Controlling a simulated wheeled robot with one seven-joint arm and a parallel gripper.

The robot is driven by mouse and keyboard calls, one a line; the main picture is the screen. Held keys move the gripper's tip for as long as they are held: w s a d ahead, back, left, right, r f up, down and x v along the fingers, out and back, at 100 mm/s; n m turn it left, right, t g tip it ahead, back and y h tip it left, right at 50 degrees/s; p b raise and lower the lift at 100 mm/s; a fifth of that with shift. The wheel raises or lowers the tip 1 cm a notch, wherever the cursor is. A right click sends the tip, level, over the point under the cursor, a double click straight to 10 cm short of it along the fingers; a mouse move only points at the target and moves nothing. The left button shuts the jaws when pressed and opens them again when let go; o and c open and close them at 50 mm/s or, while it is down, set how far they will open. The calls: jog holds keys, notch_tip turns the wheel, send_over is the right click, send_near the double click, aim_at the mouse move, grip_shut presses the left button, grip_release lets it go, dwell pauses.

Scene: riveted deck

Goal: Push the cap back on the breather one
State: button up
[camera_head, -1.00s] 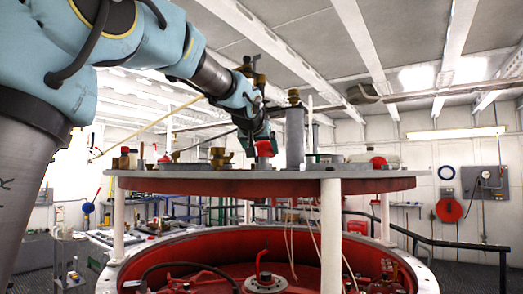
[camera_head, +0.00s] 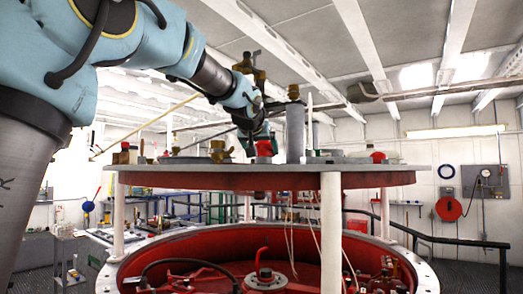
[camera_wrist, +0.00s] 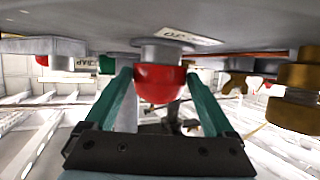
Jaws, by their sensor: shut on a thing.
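My gripper (camera_head: 262,140) is above the round raised plate (camera_head: 270,181), with its teal fingers (camera_wrist: 158,100) on both sides of a red cap (camera_head: 264,149). The red cap (camera_wrist: 160,82) is held between the fingers. The wrist view is upside down, with the plate at its top. There the cap's open side meets a short grey breather stub (camera_wrist: 165,54), in line with it. The two look touching, but I cannot tell how far the cap is on. A pale label (camera_wrist: 183,36) lies beside the stub; its text is not clear.
A tall grey post (camera_head: 295,134) stands just right of my gripper, and a brass fitting (camera_head: 220,152) just left. The wrist view also shows a stacked brass fitting (camera_wrist: 297,92) and another grey stub (camera_wrist: 62,63). A red dome (camera_head: 377,157) is farther right.

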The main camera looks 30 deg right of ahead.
jog(key=shift+f+b, duration=0.9)
jog(key=shift+b, duration=0.15)
dwell(0.7)
dwell(0.3)
jog(key=o, duration=1)
jog(key=shift+o, duration=0.2)
jog(key=shift+r, duration=0.15)
jog(key=shift+r+p, duration=2.85)
jog(key=shift+r, duration=0.8)
grip_shut()
